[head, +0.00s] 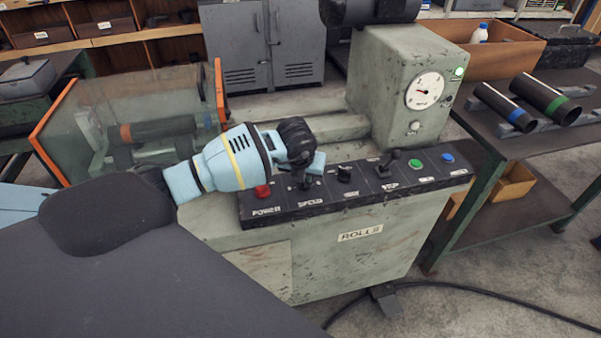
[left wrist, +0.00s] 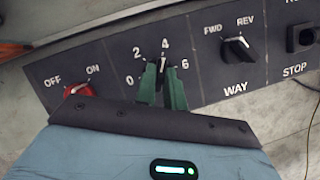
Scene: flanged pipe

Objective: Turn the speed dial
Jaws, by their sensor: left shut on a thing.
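The speed dial (left wrist: 163,62) is a small dark knob on the control panel (head: 360,192). In the left wrist view it has the marks 0, 2, 4 and 6 around it. Its tip points close to the 4. My left gripper (left wrist: 162,84) has its two green fingers shut on the dial from either side, and they hide much of it. In the head view my left gripper (head: 305,180) is over the SPEED label, with the fingers largely hidden by the wrist. My right gripper is in neither view.
The red power switch (left wrist: 80,90) is left of the dial, close to my gripper. The WAY knob (left wrist: 238,48) is to its right, then the STOP control (left wrist: 300,38). A round gauge (head: 425,90) stands behind the panel. A clear guard (head: 130,105) is at the left.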

